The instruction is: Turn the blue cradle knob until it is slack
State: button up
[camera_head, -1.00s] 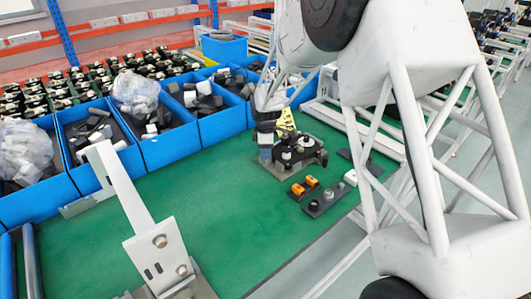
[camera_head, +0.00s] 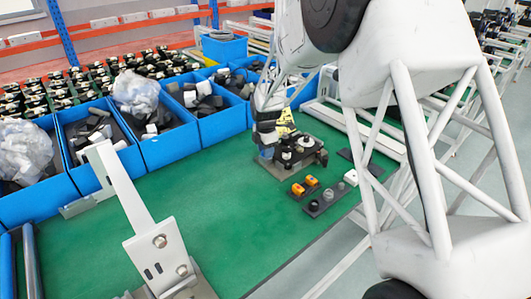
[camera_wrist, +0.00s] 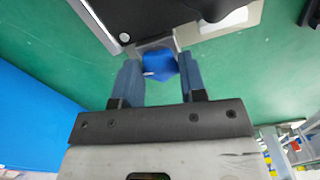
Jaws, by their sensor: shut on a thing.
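The blue cradle knob (camera_wrist: 159,62) sits between the two blue fingers of my gripper (camera_wrist: 160,70) in the wrist view, at the edge of the cradle. My gripper is shut on it. In the head view my gripper (camera_head: 266,152) points down at the left side of the cradle (camera_head: 283,172), and the knob is hidden there by the fingers. A dark device (camera_head: 300,148) with a round top lies on the cradle, with a yellow label behind it. How tight the knob is cannot be told.
Orange and grey knobs (camera_head: 305,187) stand on small dark strips in front of the cradle. Blue bins (camera_head: 168,148) with loose parts line the back left. A white metal bracket (camera_head: 150,240) stands at front left. The green table (camera_head: 225,215) between is clear.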

jog(key=n, duration=0.4)
jog(key=shift+n, duration=0.4)
jog(key=o, duration=0.9)
jog(key=m, duration=1)
